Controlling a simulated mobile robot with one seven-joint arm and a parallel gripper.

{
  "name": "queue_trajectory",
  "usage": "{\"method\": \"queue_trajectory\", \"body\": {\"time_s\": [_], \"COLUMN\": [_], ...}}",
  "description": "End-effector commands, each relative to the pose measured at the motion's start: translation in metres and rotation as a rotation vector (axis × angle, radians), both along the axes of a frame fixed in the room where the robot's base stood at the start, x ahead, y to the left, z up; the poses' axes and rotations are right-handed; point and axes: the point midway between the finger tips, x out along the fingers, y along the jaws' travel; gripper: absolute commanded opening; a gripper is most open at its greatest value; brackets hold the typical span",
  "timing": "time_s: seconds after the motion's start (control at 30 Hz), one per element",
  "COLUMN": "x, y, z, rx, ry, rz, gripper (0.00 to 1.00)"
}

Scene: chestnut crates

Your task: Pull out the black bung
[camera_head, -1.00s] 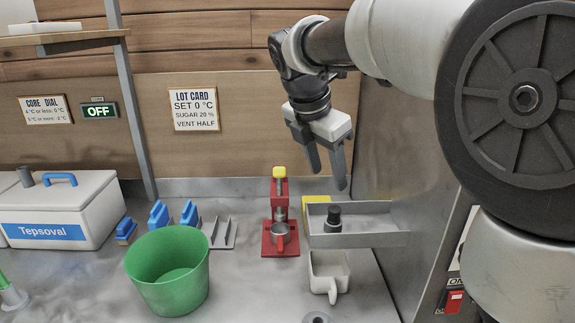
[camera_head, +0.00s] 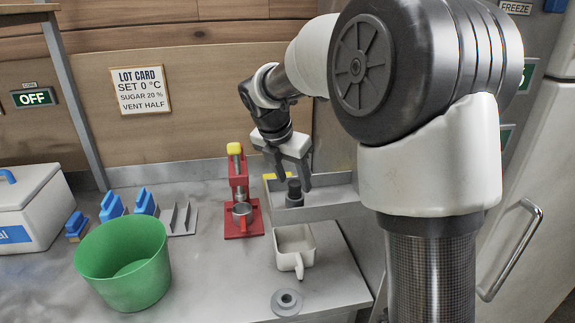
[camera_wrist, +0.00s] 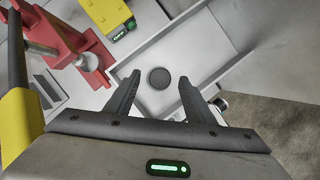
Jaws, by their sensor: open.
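The black bung (camera_head: 294,188) is a short dark cylinder with a wider base. It stands upright in the grey tray (camera_head: 335,205) on the right of the bench. In the wrist view the bung (camera_wrist: 159,78) shows from above as a dark disc on the tray floor. My gripper (camera_head: 293,178) is open, pointing down over the tray. In the wrist view its fingertips (camera_wrist: 160,84) lie either side of the bung, with a gap on each side. I cannot tell how far above the bung they are.
A red press (camera_head: 240,195) stands just left of the tray. A white jug (camera_head: 295,248) and a grey ring (camera_head: 287,302) are in front. The tray walls surround the bung.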

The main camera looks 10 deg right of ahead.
Motion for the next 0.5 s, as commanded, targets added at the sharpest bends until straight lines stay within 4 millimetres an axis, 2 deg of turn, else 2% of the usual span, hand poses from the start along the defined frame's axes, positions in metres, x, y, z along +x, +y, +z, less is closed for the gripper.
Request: {"method": "queue_trajectory", "body": {"time_s": [0.03, 0.2, 0.5], "x": [0.002, 0.007, 0.008], "y": [-0.002, -0.007, -0.008], "z": [-0.008, -0.023, -0.027], "rx": [0.000, 0.000, 0.000], "ry": [0.001, 0.000, 0.000], "rz": [-0.001, -0.001, -0.001], "gripper": [0.49, 0.49, 0.49]}}
